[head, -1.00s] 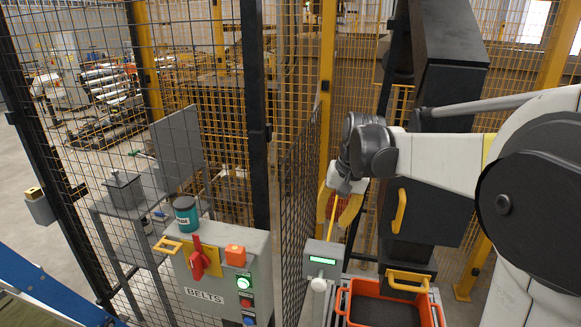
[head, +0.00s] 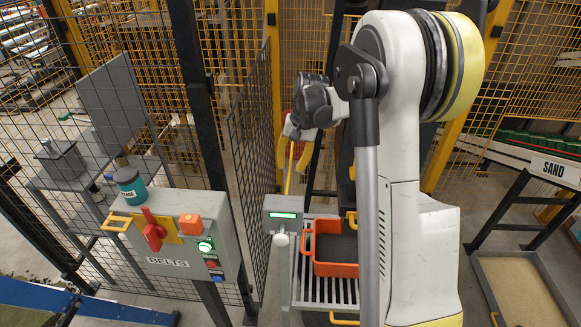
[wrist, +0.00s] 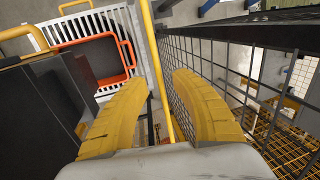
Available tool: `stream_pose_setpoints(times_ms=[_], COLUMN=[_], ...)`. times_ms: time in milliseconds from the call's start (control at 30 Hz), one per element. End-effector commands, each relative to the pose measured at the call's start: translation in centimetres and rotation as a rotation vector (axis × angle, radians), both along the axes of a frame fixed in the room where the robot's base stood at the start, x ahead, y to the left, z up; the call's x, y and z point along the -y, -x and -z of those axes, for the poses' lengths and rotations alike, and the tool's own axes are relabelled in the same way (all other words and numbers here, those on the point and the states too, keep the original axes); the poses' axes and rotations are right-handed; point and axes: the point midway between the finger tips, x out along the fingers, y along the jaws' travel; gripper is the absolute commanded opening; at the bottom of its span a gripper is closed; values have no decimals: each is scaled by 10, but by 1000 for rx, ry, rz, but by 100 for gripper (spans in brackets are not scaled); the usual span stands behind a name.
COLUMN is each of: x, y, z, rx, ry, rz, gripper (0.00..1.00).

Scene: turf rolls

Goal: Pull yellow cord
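The yellow cord (head: 290,172) hangs above the small grey box with a lit green display (head: 283,213). In the wrist view the cord (wrist: 154,60) runs as a thin yellow line between my two yellow fingers. My gripper (head: 292,165) is around the cord, with one finger on each side. In the wrist view my gripper (wrist: 160,85) is open, with clear gaps between the cord and the fingers. The cord's upper end is hidden behind my gripper and wrist.
A black mesh fence panel (head: 248,150) stands close left of my gripper. An orange crate (head: 335,269) sits on a slatted grey stand at right. The BELTS control box (head: 168,250), with a teal can (head: 130,188), stands left. A SAND tray (head: 515,290) lies at far right.

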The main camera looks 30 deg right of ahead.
Motion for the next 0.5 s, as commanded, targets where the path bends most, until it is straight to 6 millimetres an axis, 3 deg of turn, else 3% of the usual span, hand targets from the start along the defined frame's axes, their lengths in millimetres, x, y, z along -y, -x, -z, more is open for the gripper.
stream_pose_setpoints(times_ms=[367, 467, 500], x=[-1, -1, -1], y=[-1, -1, -1], z=[6, 6, 6], rx=[0, 0, 0], ry=[0, 0, 0], rz=[0, 0, 0], gripper=[30, 0, 0])
